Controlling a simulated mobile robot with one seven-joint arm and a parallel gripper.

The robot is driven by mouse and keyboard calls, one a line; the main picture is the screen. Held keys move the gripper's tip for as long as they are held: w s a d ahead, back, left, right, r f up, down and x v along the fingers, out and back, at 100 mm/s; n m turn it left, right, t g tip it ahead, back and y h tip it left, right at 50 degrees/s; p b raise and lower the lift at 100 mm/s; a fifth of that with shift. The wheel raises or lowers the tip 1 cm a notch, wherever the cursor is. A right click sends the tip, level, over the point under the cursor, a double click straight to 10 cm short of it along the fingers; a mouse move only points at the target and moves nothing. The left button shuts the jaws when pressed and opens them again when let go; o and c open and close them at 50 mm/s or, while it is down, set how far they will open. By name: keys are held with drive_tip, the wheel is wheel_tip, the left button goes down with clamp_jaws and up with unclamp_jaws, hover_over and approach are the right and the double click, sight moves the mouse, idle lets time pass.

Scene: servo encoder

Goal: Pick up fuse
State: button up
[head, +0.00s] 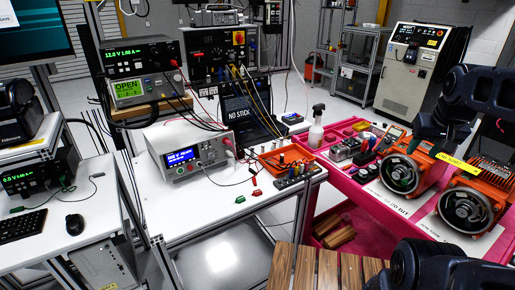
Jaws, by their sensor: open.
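I cannot pick out the fuse for certain in the head view. Several small parts lie in and around a shallow orange tray (262,161) on the white bench, too small to identify. A dark block with small upright parts (297,176) sits at the tray's front right. Dark links of my arm show at the upper right (484,88) and lower right (418,264). I cannot make out any gripper fingers, and nothing held shows.
A power supply (188,152) stands left of the tray, with leads crossing the white bench (205,205). Orange motors (407,169) crowd the pink cart at right. A slatted wooden surface (325,268) is at bottom centre.

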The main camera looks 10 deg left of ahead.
drive_tip(key=w+a+f+m+t+y, duration=0.1)
drive_tip(key=w+a+f+m, duration=0.2)
drive_tip(key=w+a, duration=0.55)
drive_tip(key=w+a+f+m+t+y, duration=0.1)
drive_tip(key=w+a+f+m, duration=0.2)
drive_tip(key=w+a, duration=0.6)
drive_tip(key=w+a+f+m+t+y, duration=0.1)
drive_tip(key=w+a+f+m+y, duration=0.15)
drive_tip(key=w+a, duration=0.6)
drive_tip(key=m+t+y, duration=0.3)
drive_tip(key=m+t, duration=0.1)
drive_tip(key=m, duration=1.6)
approach(252, 147)
drive_tip(key=r, duration=0.1)
drive_tip(key=shift+s+a+f+m+h, duration=0.15)
drive_tip(key=shift+s+f+m+h, duration=0.15)
drive_tip(key=shift+m+h, duration=0.35)
drive_tip(key=shift+x, duration=5.4)
drive_tip(key=shift+r, duration=0.15)
drive_tip(key=shift+c, duration=0.2)
clamp_jaws()
